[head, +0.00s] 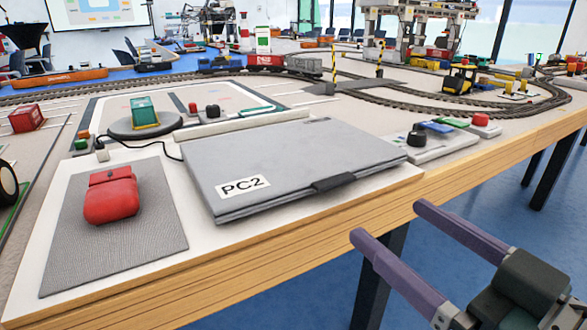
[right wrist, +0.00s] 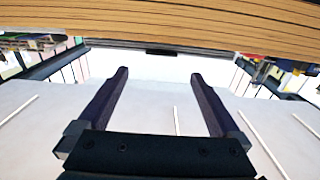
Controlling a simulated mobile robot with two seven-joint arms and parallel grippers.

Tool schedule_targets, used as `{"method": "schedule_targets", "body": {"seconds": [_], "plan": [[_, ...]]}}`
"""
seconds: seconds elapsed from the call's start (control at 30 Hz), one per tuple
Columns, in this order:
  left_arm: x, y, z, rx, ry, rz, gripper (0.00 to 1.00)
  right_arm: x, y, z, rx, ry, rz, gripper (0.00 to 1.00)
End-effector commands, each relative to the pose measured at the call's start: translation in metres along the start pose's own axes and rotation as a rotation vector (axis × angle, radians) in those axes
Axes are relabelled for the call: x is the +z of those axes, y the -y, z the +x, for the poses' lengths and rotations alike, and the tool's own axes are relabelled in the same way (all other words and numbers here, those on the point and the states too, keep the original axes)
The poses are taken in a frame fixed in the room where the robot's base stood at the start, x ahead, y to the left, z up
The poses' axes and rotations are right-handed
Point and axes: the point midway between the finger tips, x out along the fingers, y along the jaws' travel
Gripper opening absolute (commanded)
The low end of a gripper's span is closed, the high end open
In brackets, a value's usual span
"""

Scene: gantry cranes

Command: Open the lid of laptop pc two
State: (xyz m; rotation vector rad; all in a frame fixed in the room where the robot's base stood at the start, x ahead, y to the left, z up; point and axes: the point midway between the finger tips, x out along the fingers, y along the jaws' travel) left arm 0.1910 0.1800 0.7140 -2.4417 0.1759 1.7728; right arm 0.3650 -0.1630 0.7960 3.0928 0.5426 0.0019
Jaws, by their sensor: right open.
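The laptop PC2 (head: 285,160) lies closed on a white board near the table's front edge in the head view. It is grey, with a white label reading PC2 and a dark tab (head: 334,183) at the front edge of its lid. My right gripper (head: 385,222) is open and empty, off the front edge of the table, to the right of and nearer than the laptop. In the right wrist view the two purple-dark fingers (right wrist: 160,75) are spread apart with nothing between them. My left gripper does not show.
A red mouse (head: 111,196) lies on a grey mat left of the laptop. A control box with black and red knobs (head: 440,140) stands to its right. Model railway tracks (head: 420,95) run behind. The wooden table edge (head: 300,240) lies between my right gripper and the laptop.

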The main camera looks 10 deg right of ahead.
Motion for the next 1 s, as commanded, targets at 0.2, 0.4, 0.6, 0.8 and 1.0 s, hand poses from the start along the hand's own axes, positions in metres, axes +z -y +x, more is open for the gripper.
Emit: {"method": "schedule_targets", "body": {"seconds": [0.2,0.4,0.6,0.8,1.0], "plan": [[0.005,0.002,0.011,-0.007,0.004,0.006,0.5,0.001,0.001,0.04,0.0,-0.005,0.001,1.0],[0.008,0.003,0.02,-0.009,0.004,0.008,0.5,0.001,0.001,0.073,-0.001,-0.003,0.001,1.0],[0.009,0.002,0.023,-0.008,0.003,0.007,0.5,0.0,0.001,0.089,-0.001,0.0,0.001,1.0],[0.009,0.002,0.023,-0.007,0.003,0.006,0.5,-0.001,0.001,0.091,-0.001,0.001,0.001,1.0],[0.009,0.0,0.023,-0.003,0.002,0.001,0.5,-0.001,0.001,0.091,-0.001,0.001,0.0,0.88]]}}
